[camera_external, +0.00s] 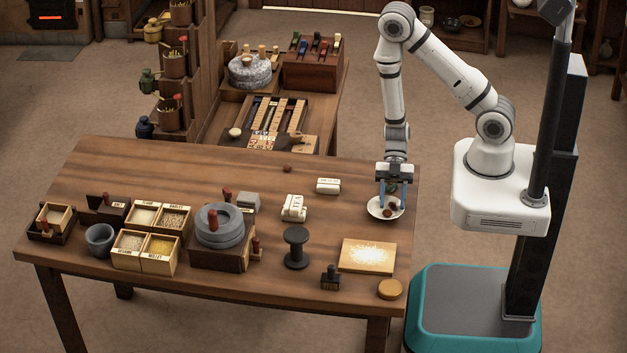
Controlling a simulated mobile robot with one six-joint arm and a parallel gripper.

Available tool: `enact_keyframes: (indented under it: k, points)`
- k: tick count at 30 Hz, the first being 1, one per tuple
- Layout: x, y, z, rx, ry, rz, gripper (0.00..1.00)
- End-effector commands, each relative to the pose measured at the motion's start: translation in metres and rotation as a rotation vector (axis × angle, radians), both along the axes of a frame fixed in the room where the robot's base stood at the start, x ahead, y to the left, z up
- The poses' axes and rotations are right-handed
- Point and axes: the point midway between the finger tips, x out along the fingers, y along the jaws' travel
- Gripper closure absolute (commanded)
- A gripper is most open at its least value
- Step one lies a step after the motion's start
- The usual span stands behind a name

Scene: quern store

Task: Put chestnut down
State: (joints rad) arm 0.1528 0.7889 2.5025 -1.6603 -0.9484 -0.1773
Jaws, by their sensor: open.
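My gripper (392,200) points down over a small white plate (373,208) near the table's right edge. Its blue fingers are apart, open. A small reddish-brown round thing, which looks like a chestnut (388,211), lies on the plate below and between the fingertips. A dark green and reddish shape shows higher between the fingers; I cannot tell what it is. Another small brown round thing (287,169), also chestnut-like, lies alone on the table toward the back middle.
White labelled blocks (294,207) and (328,186) lie left of the plate. A dusted wooden board (367,256), a dark spool (296,248), a stamp (330,278) and a round lid (390,289) stand in front. A stone quern (220,228) and grain boxes (158,254) fill the left.

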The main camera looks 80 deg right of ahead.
Motion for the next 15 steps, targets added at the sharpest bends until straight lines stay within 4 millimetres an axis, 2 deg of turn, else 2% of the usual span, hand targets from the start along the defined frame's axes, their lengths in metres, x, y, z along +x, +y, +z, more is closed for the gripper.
enact_keyframes:
  k: [5,15]
  points:
    - [0.002,-0.009,0.011,0.0,-0.004,-0.004,0.57]
    - [0.004,-0.066,0.05,-0.003,-0.006,-0.005,0.57]
